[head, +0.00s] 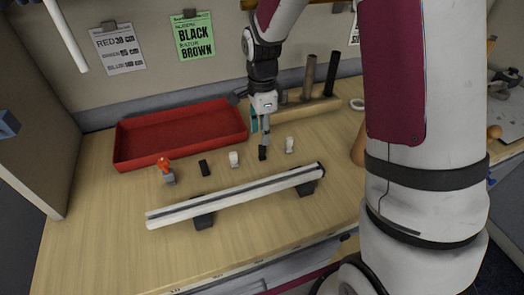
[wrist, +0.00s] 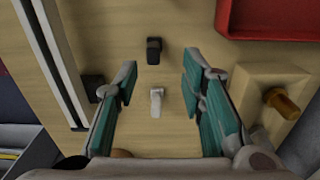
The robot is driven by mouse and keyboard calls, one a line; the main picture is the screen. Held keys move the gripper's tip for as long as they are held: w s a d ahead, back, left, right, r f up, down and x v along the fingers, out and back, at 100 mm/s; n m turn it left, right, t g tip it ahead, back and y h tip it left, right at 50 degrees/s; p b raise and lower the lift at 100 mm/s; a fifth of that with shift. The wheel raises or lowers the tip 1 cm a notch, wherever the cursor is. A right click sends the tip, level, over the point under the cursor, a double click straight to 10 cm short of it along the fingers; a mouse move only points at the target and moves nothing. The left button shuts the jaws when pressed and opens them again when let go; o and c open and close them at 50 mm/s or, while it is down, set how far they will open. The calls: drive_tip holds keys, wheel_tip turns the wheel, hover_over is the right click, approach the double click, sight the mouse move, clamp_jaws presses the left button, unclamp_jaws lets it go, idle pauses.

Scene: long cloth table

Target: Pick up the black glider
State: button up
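Two small black blocks that look like gliders lie on the table. One black glider (head: 206,168) is left of the middle in the head view. The other black glider (head: 263,154) is just below my gripper (head: 264,141); it appears at the top middle in the wrist view (wrist: 154,50). My gripper (wrist: 160,70) points down with its teal fingers apart and nothing held. Between and below the fingers in the wrist view is a white glider (wrist: 157,102), right of the black one in the head view (head: 290,145). Another white glider (head: 234,159) stands between the black ones.
A long pale rail (head: 240,196) on black feet runs along the front. A red tray (head: 180,162) stands behind at left. A small grey piece with an orange top (head: 166,171) sits at left. A wooden rack (head: 310,106) with dark rods is at the back.

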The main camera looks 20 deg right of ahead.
sight(262, 146)
drive_tip(key=shift+s+a+f+p, duration=0.1)
drive_tip(key=shift+s+f+p, duration=0.1)
drive_tip(key=shift+f, duration=1.15)
drive_tip(key=shift+s+f+p, duration=0.1)
drive_tip(key=shift+s+f, duration=0.1)
drive_tip(key=shift+f, duration=1.15)
drive_tip(key=c, duration=0.9)
